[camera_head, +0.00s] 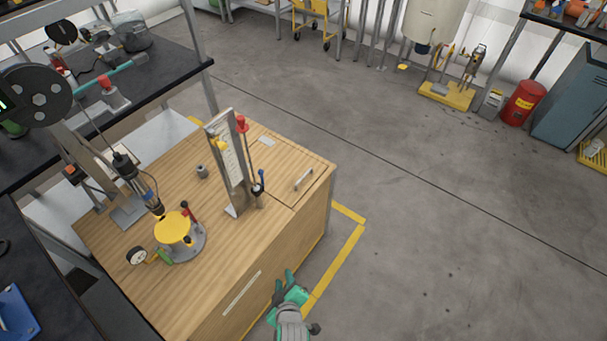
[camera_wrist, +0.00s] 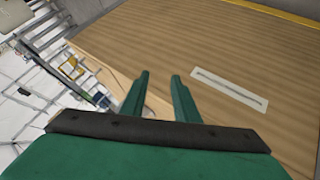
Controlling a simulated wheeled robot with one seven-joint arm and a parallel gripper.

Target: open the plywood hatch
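The plywood hatch (camera_head: 287,158) is a panel in the right part of the wooden cabinet's top. It lies flat, flush with the top, and looks closed. A pale bar handle (camera_head: 303,180) sits near its right front part. My green gripper (camera_head: 285,277) is in front of the cabinet, to the lower left of the handle and apart from the hatch. In the wrist view my gripper (camera_wrist: 161,76) has its two fingers apart with nothing between them. The hatch and its handle cannot be made out there.
The wooden cabinet (camera_head: 225,278) has a pale slotted strip (camera_head: 241,293) on its front, also in the wrist view (camera_wrist: 230,88). A tall metal stand (camera_head: 229,165) with rods stands beside the hatch. A yellow-topped device (camera_head: 173,229) stands further left.

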